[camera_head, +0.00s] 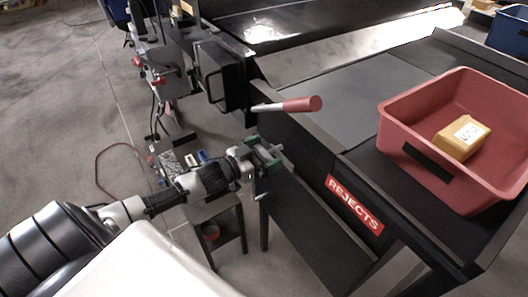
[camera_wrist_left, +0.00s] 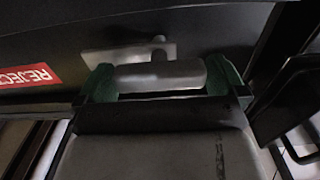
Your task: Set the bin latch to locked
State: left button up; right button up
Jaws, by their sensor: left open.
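My left gripper (camera_head: 264,154) is at the side of the black reject bin stand, below the lever. In the left wrist view its two green fingers (camera_wrist_left: 163,80) are apart, one on each side of a grey rounded latch handle (camera_wrist_left: 158,74). I cannot tell whether they touch it. Behind the handle is a light grey latch plate (camera_wrist_left: 125,54) with a small bolt, on the dark panel. The handle lies crosswise in the wrist view. In the head view the latch is mostly hidden by the gripper. My right gripper is not in view.
A red-gripped lever (camera_head: 301,104) sticks out above the gripper. A red bin (camera_head: 399,122) holding a yellow box (camera_head: 462,138) sits on the stand at right. A red REJECTS sign (camera_head: 354,203) is on the stand's side. A small dark table (camera_head: 228,228) stands below my arm.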

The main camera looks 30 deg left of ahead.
pick_arm(q)
jog(key=c, duration=1.1)
jog(key=shift+m, duration=0.3)
jog(key=m, duration=0.3)
jog(key=shift+s+d+m, duration=0.1)
jog(key=shift+d+m, duration=0.05)
jog(key=shift+m, duration=0.15)
jog(key=m, duration=0.4)
jog(key=shift+d+f, duration=0.15)
jog(key=m, duration=0.2)
jog(key=m+b, duration=0.1)
jog(key=m, duration=0.2)
jog(key=shift+d+f, duration=0.1)
jog(key=shift+f, duration=0.1)
jog(key=shift+s+f+m+b, duration=0.15)
jog(key=shift+m+b, duration=0.8)
jog(key=shift+m, duration=1.35)
